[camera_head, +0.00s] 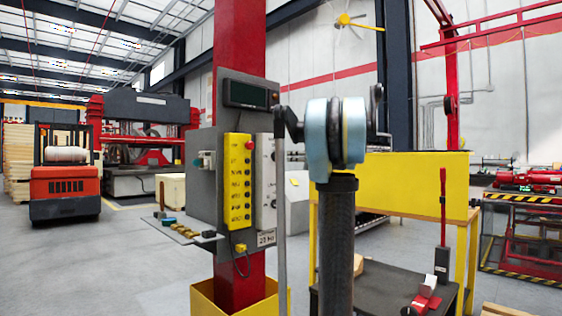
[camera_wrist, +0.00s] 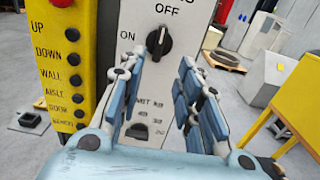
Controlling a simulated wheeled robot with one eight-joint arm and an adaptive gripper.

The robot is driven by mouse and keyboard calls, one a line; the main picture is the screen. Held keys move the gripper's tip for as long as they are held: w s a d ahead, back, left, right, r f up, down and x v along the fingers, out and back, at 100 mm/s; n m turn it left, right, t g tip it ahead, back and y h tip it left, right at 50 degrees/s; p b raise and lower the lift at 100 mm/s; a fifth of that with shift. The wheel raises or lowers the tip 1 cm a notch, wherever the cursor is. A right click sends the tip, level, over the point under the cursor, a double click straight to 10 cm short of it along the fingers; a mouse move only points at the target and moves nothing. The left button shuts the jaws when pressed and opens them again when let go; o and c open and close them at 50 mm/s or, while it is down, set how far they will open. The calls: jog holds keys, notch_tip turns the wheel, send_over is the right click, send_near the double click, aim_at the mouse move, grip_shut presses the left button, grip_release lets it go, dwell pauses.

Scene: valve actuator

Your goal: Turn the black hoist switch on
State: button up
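The black hoist switch (camera_wrist: 158,43) is a round rotary knob on a white panel (camera_wrist: 198,18) in the wrist view. ON is printed to its left and OFF above it. Its light pointer mark appears to point up, toward OFF. My gripper (camera_wrist: 162,70) is open, with its blue fingers spread left and right just below the knob in the picture. Nothing is between them, and contact with the knob is not visible.
A yellow button box (camera_head: 237,182) with a red button stands left of the panel, close to my fingers. A second black knob (camera_wrist: 137,131) sits lower on the white panel. A grey shelf (camera_head: 182,230) juts out at left. A yellow table (camera_head: 430,185) stands at right.

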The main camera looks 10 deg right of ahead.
aim_at(279, 156)
jog(key=x, duration=0.9)
jog(key=shift+w+a, duration=0.2)
jog(key=shift+w, duration=0.1)
grip_shut()
